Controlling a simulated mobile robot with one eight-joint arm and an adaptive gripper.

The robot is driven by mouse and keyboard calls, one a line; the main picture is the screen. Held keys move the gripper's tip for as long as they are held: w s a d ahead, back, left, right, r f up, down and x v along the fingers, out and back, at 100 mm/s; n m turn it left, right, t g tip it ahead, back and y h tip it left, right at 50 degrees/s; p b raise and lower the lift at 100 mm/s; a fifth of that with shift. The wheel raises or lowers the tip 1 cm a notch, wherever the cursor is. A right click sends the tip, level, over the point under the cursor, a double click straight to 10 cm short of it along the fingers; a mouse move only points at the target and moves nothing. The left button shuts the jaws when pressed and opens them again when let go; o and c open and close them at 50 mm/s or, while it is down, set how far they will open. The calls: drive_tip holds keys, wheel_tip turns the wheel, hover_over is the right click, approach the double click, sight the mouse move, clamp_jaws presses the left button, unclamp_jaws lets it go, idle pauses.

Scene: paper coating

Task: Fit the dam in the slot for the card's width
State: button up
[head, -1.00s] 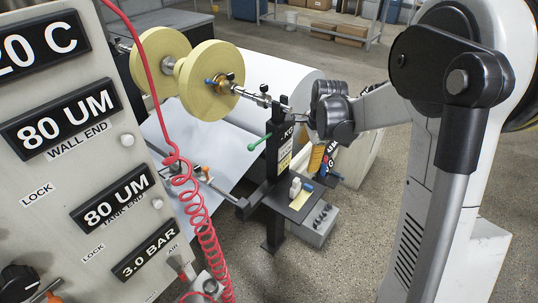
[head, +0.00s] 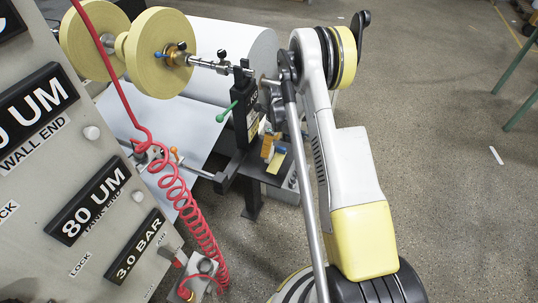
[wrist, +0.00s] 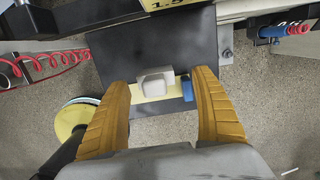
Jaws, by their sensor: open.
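A pale grey-white block (wrist: 152,83), likely the dam, sits on a dark shelf (wrist: 115,50) over a yellow strip (wrist: 160,97) in the wrist view. My gripper (wrist: 160,78) is open, its two orange fingers on either side of the block with a gap to each. In the head view an orange finger of my gripper (head: 268,147) shows above the shelf, and the arm hides the block. A yellow card (wrist: 168,4) with a partly cut-off number shows at the top of the wrist view. I cannot make out the width slots.
A blue piece (wrist: 187,88) lies between the block and the right finger. A dark post (head: 244,110) with a green handle stands beside the shelf. A red coiled hose (head: 190,205) hangs before the display panel (head: 60,170). Yellow rolls (head: 160,52) and a white paper roll (head: 235,48) stand behind.

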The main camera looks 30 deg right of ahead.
drive_tip(key=f+b, duration=0.2)
drive_tip(key=f, duration=0.1)
drive_tip(key=a+f+b, duration=0.1)
drive_tip(key=f, duration=0.1)
drive_tip(key=shift+w+f, duration=0.1)
drive_tip(key=c, duration=1.4)
drive_tip(key=shift+r+p, duration=0.5)
drive_tip(key=shift+r, duration=0.3)
drive_tip(key=shift+c, duration=0.2)
wheel_tip(320, 180, up, 3)
drive_tip(key=shift+p, duration=0.9)
drive_tip(key=s+d+r+p, duration=0.4)
drive_tip(key=s+d+r, duration=0.2)
drive_tip(key=d, duration=0.4)
drive_tip(key=shift+r, duration=0.4)
